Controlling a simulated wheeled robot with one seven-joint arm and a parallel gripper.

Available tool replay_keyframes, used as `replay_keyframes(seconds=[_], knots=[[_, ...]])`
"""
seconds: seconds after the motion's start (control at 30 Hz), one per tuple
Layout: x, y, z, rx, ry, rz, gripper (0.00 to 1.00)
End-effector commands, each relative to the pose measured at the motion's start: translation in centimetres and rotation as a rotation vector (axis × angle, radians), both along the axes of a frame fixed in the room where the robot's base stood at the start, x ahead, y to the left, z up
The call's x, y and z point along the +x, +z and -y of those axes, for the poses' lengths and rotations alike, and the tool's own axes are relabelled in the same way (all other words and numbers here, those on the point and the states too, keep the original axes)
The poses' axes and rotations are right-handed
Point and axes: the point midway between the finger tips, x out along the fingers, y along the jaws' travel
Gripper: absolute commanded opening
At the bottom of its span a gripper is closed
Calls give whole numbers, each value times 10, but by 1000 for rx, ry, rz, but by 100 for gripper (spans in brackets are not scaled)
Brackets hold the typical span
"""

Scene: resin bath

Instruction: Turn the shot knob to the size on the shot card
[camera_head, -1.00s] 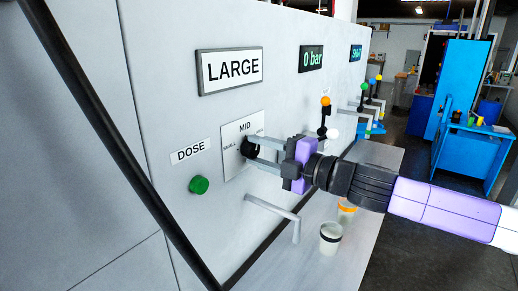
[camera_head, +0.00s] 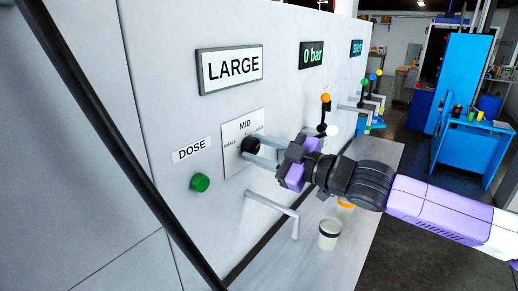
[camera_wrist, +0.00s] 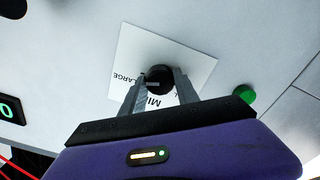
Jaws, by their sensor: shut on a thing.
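The shot card (camera_head: 229,68) on the pale panel reads LARGE. Below it, the black shot knob (camera_head: 249,146) sits on a white dial plate (camera_head: 232,134) marked SMALL, MID and, partly hidden, a third word. The wrist view shows the knob (camera_wrist: 158,74) and LARGE on the plate (camera_wrist: 190,62), upside down. My gripper (camera_head: 255,152) is shut on the knob, one finger on each side. In the wrist view, a pale mark shows on the knob between the fingers, but I cannot tell which size it points to.
A green button (camera_head: 200,182) sits below the DOSE label (camera_head: 192,150). A spout (camera_head: 275,209) juts out under the knob, near a cup (camera_head: 329,234) on the ledge. Levers with coloured balls (camera_head: 326,98) and a 0 bar display (camera_head: 312,55) are to the right.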

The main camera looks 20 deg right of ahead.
Motion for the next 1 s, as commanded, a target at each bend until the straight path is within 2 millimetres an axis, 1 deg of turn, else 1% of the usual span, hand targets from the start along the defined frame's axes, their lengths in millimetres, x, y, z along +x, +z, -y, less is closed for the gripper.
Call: replay_keyframes(seconds=[0.03, 0.3, 0.87, 0.9, 0.97, 1.0], knots=[[0, -2, 0, 21, -2, -19, 0], [0, -3, 0, 101, -2, -76, 0], [0, -3, 0, 120, -2, -92, 0], [0, -3, 0, 120, -2, -92, 45], [0, -3, 0, 120, -3, -90, 56], [0, -2, 0, 120, -3, -90, 59]])
